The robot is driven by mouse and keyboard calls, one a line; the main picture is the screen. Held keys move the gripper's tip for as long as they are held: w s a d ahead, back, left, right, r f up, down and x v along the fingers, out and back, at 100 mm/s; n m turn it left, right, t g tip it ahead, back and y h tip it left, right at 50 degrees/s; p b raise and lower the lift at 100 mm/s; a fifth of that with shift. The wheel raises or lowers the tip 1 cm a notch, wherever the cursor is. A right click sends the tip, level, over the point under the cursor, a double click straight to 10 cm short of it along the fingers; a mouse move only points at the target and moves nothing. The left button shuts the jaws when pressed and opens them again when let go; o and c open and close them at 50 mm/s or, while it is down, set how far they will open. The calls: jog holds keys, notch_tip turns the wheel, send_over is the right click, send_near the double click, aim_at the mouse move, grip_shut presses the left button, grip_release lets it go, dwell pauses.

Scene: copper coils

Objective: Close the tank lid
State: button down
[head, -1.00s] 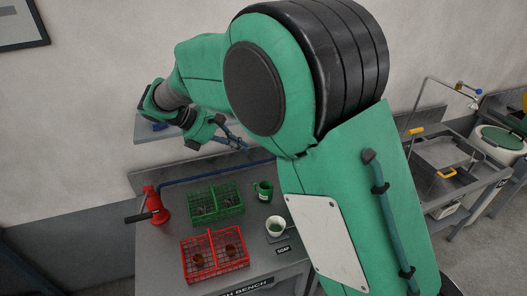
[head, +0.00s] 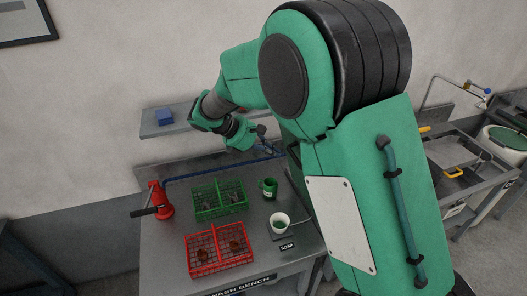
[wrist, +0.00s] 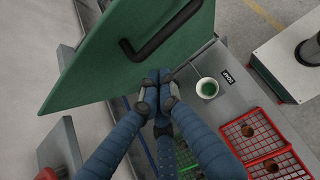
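The tank lid, a flat green panel (wrist: 110,60) with a black bar handle (wrist: 163,32), stands tilted in the upper left of the wrist view. The tank under it is hidden there; in the head view my arm covers that area. My gripper (wrist: 157,82) has its blue fingers brought together at the tips, with nothing seen between them. The tips overlap the lid's lower edge, close to the handle; I cannot tell whether they touch it. In the head view my gripper (head: 266,143) is above the back of the bench, partly lost against the background.
The wash bench (head: 165,250) holds a red basket (head: 219,250), a green basket (head: 219,199), a green mug (head: 268,188), a soap bowl (head: 280,222) and a red clamp-like tool (head: 158,200). A wall shelf (head: 160,130) carries a blue box (head: 165,117).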

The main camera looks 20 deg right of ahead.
jog(key=shift+d, duration=0.9)
